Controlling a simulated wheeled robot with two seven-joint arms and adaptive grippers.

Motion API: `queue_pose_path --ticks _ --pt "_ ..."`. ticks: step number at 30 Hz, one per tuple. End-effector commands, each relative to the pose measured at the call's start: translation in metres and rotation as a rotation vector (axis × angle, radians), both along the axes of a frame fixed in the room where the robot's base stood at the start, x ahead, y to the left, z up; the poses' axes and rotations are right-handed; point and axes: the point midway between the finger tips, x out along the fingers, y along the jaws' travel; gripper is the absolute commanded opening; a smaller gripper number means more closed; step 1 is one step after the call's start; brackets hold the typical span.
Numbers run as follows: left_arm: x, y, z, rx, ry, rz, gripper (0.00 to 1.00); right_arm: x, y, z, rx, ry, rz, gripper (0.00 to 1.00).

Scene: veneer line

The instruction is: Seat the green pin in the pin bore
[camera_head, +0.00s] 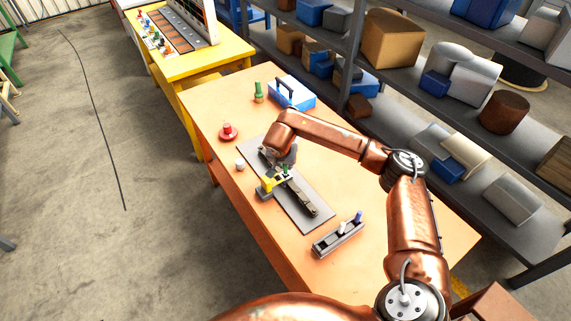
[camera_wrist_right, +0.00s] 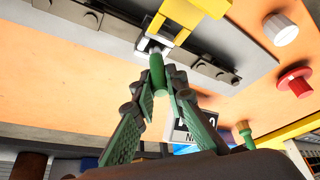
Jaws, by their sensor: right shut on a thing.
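My right gripper (camera_head: 281,162) is over the dark fixture plate (camera_head: 316,222) on the orange table. In the wrist view the same gripper (camera_wrist_right: 164,80) is shut on the green pin (camera_wrist_right: 157,70), its two fingers closing on the pin's sides. The pin's pale tip points at a light opening in the grey block beside the yellow bracket (camera_wrist_right: 188,14). I cannot tell whether the tip is inside the bore or just above it. In the head view a bit of the green pin (camera_head: 285,169) shows by the yellow bracket (camera_head: 270,184). My left gripper is not in view.
A grey rack (camera_head: 338,239) with pins stands right of the plate.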

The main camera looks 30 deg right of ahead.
Motion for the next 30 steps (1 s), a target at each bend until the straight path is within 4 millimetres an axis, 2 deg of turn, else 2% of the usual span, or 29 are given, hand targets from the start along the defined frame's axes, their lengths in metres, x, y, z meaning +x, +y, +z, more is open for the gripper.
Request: queue_pose_path --ticks 16,17,18,25,30 --pt "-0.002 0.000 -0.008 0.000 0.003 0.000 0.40 0.000 0.000 -0.014 0.000 0.000 0.001 0.00" --pt "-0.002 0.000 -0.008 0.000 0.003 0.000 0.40 0.000 0.000 -0.013 0.000 0.000 0.000 0.13" --pt "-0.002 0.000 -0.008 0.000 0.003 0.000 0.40 0.000 0.000 -0.013 0.000 0.000 0.000 0.16" --pt "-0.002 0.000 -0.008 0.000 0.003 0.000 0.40 0.000 0.000 -0.013 0.000 0.000 0.000 0.32" --pt "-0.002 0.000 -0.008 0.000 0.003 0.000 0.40 0.000 0.000 -0.013 0.000 0.000 0.000 0.32"
